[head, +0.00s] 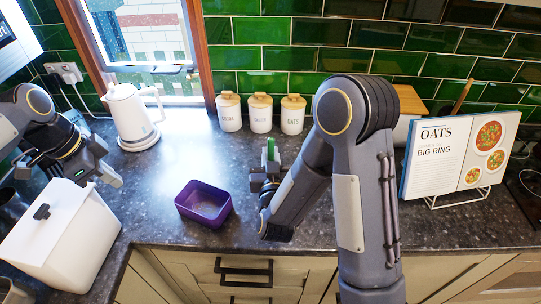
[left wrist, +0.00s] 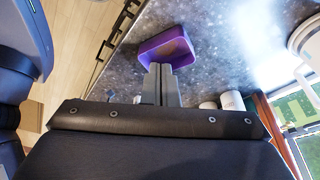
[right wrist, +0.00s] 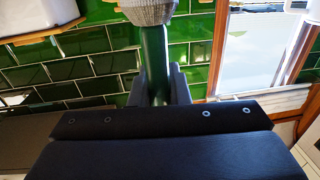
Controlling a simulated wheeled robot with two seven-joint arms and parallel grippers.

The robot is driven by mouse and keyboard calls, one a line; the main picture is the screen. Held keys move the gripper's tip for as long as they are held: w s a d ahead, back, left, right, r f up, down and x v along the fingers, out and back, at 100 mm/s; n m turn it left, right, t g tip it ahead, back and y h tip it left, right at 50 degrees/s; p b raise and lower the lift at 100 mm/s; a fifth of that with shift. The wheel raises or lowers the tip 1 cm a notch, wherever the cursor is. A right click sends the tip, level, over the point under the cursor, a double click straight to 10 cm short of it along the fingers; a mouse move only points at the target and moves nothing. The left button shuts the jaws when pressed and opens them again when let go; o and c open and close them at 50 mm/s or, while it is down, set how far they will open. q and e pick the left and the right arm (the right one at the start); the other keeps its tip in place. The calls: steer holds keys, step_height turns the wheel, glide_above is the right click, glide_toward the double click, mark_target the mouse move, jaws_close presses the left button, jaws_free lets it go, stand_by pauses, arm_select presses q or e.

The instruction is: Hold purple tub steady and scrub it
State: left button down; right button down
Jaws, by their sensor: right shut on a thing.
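The purple tub (head: 203,213) stands upright on the dark counter, open at the top and apart from both grippers. It also shows in the left wrist view (left wrist: 163,50), beyond the fingertips. My left gripper (head: 112,177) is at the left, over the white bin, with its fingers together and nothing between them. My right gripper (head: 268,176) is right of the tub, shut on the green handle (right wrist: 154,62) of a scrubber. The scrubber's grey textured head (right wrist: 148,10) shows at the top of the right wrist view. Most of the scrubber is hidden in the head view.
A white bin (head: 60,235) with a black knob stands at the left. A white kettle (head: 130,115) and three white canisters (head: 261,113) stand at the back. A recipe book (head: 455,155) is on a stand at the right. The counter around the tub is clear.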

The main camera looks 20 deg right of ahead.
arm_select(q)
steer(key=w+d+f+m+g, duration=0.1)
steer(key=w+d+f+m, duration=0.2)
steer(key=f, duration=0.1)
steer(key=w+d+f+m+g, duration=0.1)
steer(key=w+d+f+m, duration=0.3)
steer(key=f, duration=0.1)
steer(key=w+d+f+m+g+y, duration=0.1)
steer(key=w+d+f+m, duration=0.3)
steer(key=shift+d+f+b, duration=0.15)
steer(key=shift+f+b, duration=0.05)
steer(key=shift+b, duration=0.15)
step_height(320, 180, down, 5)
steer(key=b, duration=0.4)
steer(key=shift+r, duration=0.15)
stand_by(0.8)
steer(key=shift+r, duration=0.1)
steer(key=shift+f+b, duration=0.35)
steer(key=shift+f, duration=0.7)
stand_by(0.9)
